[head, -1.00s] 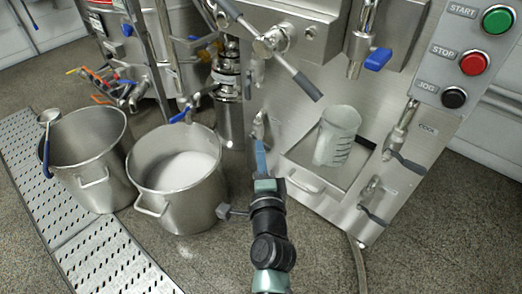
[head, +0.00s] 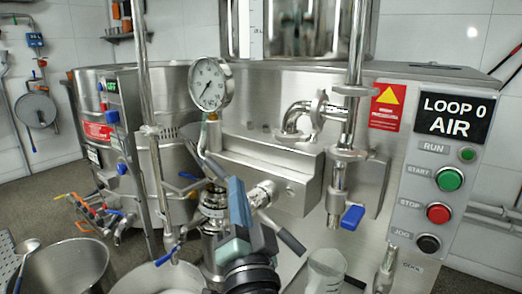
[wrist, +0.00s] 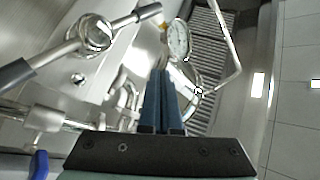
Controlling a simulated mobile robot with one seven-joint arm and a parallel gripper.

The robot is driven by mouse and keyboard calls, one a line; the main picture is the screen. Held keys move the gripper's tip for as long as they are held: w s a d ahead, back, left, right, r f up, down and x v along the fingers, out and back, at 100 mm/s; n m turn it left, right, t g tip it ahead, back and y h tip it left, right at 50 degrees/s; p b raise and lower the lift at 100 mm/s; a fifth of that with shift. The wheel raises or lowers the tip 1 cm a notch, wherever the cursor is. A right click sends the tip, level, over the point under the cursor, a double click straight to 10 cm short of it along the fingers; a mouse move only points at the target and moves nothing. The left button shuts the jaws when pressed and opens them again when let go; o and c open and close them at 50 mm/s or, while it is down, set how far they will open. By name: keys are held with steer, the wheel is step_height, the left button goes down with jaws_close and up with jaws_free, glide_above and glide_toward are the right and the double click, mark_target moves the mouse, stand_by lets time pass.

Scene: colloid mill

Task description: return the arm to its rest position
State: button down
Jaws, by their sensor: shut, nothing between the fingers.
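My gripper (head: 238,203) stands raised in front of the steel mill (head: 270,160) in the head view, fingers pointing up. Its two blue fingers are together and empty. In the wrist view my gripper (wrist: 163,98) also shows its fingers closed side by side with nothing between them. The fingers overlap the pipework below the pressure gauge (head: 211,84) in the head view. Whether they touch anything there I cannot tell. The lower part of my arm is cut off by the bottom edge of the head view.
A black-handled lever (head: 282,233) is close to the right of my gripper. A valve with a blue handle (head: 352,216) hangs further right. A clear jug (head: 326,272) and a steel pot (head: 68,268) stand low in front. The control panel (head: 436,205) is at the right.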

steer(key=s+d+r+n+t+h+p, duration=0.1)
steer(key=s+r+n+t+p, duration=0.15)
steer(key=s+r, duration=0.6)
steer(key=s+d+r+n+t+h+p, duration=0.2)
steer(key=s+r+p, duration=0.1)
steer(key=r, duration=1.1)
steer(key=s+d+r+n+t+h+p, duration=0.1)
steer(key=s+r+n+t+p, duration=0.15)
steer(key=s+r, duration=0.6)
step_height(320, 180, up, 37)
steer(key=w+g+p, duration=0.1)
steer(key=w+p, duration=0.1)
steer(key=p, duration=3.3)
steer(key=shift+w+a, duration=0.2)
